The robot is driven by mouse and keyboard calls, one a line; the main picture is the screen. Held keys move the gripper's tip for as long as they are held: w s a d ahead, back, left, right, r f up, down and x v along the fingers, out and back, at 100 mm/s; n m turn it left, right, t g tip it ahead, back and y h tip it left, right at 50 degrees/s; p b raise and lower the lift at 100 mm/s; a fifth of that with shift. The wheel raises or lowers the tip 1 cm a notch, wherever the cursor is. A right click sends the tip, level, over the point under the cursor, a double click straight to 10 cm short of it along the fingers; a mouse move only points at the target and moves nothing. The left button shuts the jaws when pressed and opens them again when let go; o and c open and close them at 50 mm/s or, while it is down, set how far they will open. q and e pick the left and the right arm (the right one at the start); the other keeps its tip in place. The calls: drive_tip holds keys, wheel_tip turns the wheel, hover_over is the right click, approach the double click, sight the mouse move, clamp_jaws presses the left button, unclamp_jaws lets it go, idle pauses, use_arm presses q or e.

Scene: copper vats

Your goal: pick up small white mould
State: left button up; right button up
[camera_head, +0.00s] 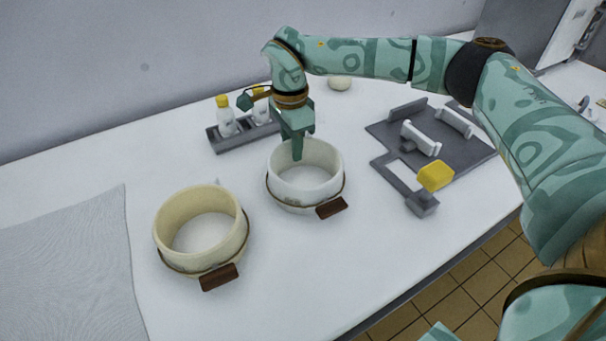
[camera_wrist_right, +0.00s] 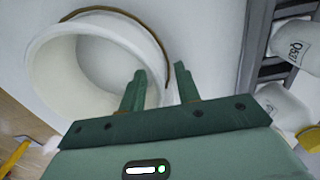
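The small white mould (camera_head: 304,190) is an open ring with a brown band and a brown tag, standing upright on the white table. It also shows in the right wrist view (camera_wrist_right: 60,85), at the upper left. My right gripper (camera_head: 297,152) points down at the mould's far rim. In the right wrist view its two fingers (camera_wrist_right: 160,82) are apart, with the mould's banded wall appearing between them. Whether either finger touches the wall I cannot tell. My left gripper is not in view.
A cream mould (camera_head: 172,230) stands to the left of the white one. Behind is a grey rack (camera_head: 217,145) with white bottles. To the right is a grey fixture board (camera_head: 470,155) with a yellow block (camera_head: 436,176). The table front (camera_head: 320,270) is clear.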

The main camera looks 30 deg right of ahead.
clamp_jaws()
drive_tip(key=shift+r, duration=0.1)
